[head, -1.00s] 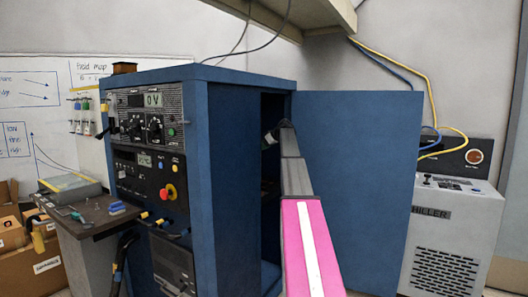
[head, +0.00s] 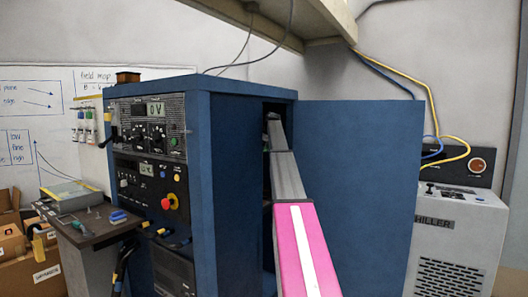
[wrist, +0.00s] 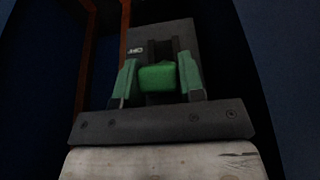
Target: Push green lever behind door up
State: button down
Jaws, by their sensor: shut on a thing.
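The green lever (wrist: 158,76) is a short green block on a dark switch body (wrist: 185,32) in the wrist view. My gripper (wrist: 158,84) has one finger on each side of the lever and is shut on it. The fingers look greenish in this light. In the head view my arm reaches into the dark opening of the blue cabinet (head: 230,190), and the fingers and lever are hidden there. The cabinet's blue door (head: 350,190) stands wide open to the right of the arm.
Reddish-brown upright bars (wrist: 122,45) stand left of the switch in the dark interior. The cabinet front carries control panels (head: 150,125). A grey chiller (head: 455,235) stands right of the door, and a side table (head: 85,225) holds small tools at left. A shelf (head: 320,25) hangs above.

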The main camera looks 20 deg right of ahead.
dwell(0.3)
jog(key=c, duration=0.7)
grip_release()
jog(key=v, duration=0.7)
jog(key=shift+r, duration=0.25)
